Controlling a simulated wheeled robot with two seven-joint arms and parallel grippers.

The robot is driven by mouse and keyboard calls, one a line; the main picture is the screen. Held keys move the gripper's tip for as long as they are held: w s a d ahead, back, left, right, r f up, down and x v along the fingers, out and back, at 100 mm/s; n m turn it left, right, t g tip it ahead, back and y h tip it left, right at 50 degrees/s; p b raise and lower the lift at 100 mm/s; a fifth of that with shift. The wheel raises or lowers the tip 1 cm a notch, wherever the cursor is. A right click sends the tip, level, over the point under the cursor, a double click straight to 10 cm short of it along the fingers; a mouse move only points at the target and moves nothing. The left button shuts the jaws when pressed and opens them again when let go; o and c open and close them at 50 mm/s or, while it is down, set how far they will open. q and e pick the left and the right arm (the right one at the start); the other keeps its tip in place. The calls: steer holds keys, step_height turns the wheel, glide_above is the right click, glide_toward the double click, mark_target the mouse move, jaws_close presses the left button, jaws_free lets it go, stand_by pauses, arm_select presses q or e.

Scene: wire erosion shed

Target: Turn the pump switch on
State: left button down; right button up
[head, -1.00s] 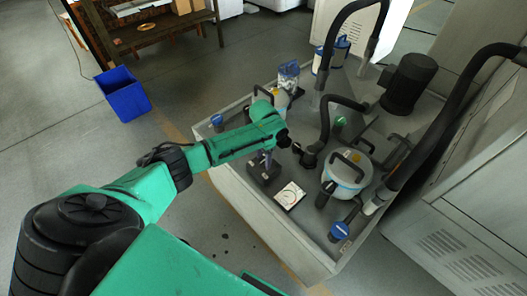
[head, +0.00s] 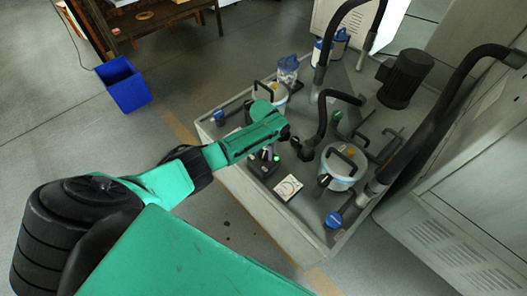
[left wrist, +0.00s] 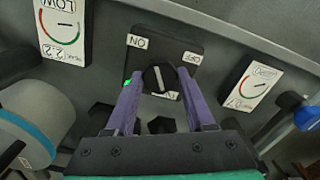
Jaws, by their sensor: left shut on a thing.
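The pump switch is a black box (head: 261,168) on the near edge of the grey machine top in the head view. In the left wrist view its dark plate (left wrist: 183,52) carries white ON and OFF labels, seen upside down, and a round black knob (left wrist: 158,79) with a white pointer line. A small green lamp (left wrist: 136,78) glows beside the knob; its glow also shows in the head view. My left gripper (left wrist: 159,74) has its purple fingers on either side of the knob and is shut on it. My right gripper is not in view.
A gauge card (head: 288,188) lies beside the switch, and another gauge (left wrist: 61,28) is on its other side. Lidded canisters (head: 345,166), black hoses (head: 322,125), a motor (head: 405,78) and a blue-capped valve (head: 334,220) crowd the top. A blue bin (head: 123,88) stands on open floor.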

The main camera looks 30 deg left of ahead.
mark_target(264, 154)
arm_select(q)
steer(key=shift+w+r, duration=0.1)
steer(key=shift+c, duration=1.3)
jaws_free()
step_height(264, 154, up, 14)
steer(key=p, duration=0.1)
steer(key=shift+r, duration=0.25)
